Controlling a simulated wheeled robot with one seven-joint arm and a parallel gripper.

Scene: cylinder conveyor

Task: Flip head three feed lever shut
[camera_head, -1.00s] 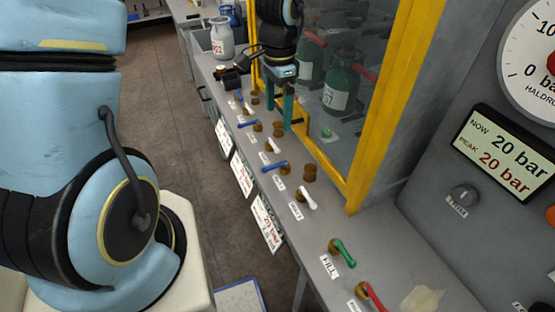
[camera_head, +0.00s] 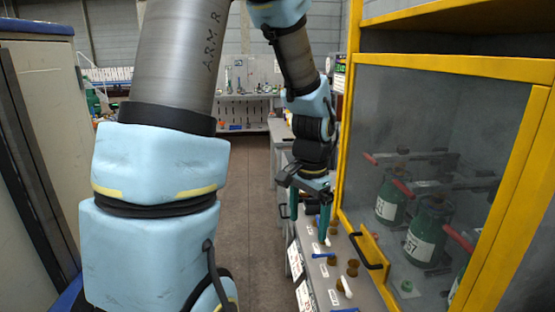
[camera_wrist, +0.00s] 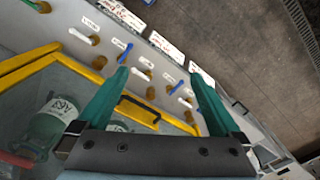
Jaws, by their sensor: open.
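My gripper (camera_head: 309,215) is open and empty, pointing down over the row of levers on the grey bench. In the wrist view the gripper (camera_wrist: 158,75) has a finger on each side of a white lever (camera_wrist: 144,73) in the picture. I cannot tell its height above it. A blue lever (camera_wrist: 124,53) and a white lever (camera_wrist: 84,37) lie to the left; another blue lever (camera_wrist: 177,87) lies to the right. The head view shows a blue lever (camera_head: 323,255) and a white lever (camera_head: 345,287) in front of the gripper. The labels are too small to read, so I cannot tell which is head three feed.
A yellow-framed cabinet (camera_head: 534,120) with a black handle (camera_head: 366,251) stands right beside the levers. Green cylinders (camera_head: 427,235) stand behind its glass. White tags (camera_wrist: 176,52) hang along the bench front. The floor aisle (camera_head: 252,200) left of the bench is clear.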

